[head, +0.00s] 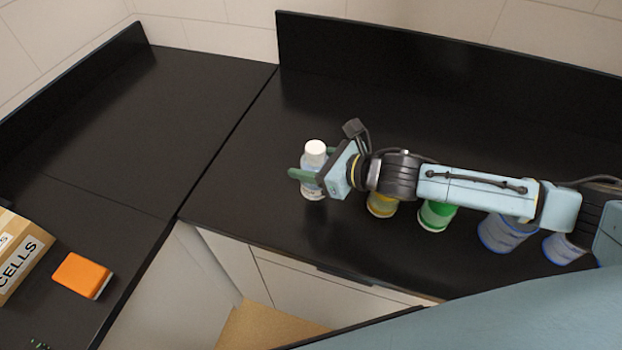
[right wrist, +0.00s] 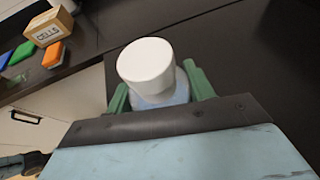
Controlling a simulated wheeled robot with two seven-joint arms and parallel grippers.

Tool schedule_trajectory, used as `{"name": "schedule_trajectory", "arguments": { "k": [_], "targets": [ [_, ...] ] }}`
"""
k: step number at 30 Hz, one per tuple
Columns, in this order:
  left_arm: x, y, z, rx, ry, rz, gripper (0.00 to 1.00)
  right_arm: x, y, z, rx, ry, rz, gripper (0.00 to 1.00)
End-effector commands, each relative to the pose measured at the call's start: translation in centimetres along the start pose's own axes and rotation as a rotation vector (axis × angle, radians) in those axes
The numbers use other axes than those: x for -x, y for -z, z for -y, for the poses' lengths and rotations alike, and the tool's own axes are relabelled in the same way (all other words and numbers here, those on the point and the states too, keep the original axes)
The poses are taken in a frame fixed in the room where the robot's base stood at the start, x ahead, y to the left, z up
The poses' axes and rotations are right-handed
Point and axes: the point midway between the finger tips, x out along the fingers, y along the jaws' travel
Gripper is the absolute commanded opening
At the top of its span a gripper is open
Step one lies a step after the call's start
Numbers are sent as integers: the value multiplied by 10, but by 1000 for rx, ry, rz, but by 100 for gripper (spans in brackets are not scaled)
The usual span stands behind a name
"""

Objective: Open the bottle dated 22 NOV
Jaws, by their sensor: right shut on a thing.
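A small clear bottle with a white cap (head: 316,150) stands upright on the black counter in the head view. Its cap is on, and it also shows in the right wrist view as a white cap (right wrist: 147,66) above a pale body. My right gripper (head: 307,175) comes in from the right, its green fingers shut on the bottle's body below the cap. The bottle's label and date cannot be read. My left gripper is not in view.
Under my right arm stand a yellow container (head: 382,204), a green one (head: 437,215) and blue-rimmed ones (head: 502,233), partly hidden. At left are a box marked CELLS (head: 22,256) and an orange block (head: 82,275). The counter (head: 225,170) left of the bottle is clear.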

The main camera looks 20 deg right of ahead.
Motion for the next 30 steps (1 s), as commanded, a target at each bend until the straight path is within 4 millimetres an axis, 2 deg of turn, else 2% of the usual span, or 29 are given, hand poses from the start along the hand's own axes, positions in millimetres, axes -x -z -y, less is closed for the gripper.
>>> {"name": "schedule_trajectory", "arguments": {
  "k": [10, 23, 24, 28, 30],
  "targets": [
    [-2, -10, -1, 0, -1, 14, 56, -16, 37, 0, -2, 1, 1, 0],
    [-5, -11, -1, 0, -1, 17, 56, -19, 44, 0, 2, 1, 3, 0],
    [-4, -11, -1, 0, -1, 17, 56, -19, 44, 0, 1, 2, 1, 57],
    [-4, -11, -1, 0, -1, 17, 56, -18, 44, 0, 1, 1, 0, 74],
    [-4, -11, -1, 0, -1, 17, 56, -18, 44, 0, 1, 1, 1, 74]
  ]
}}
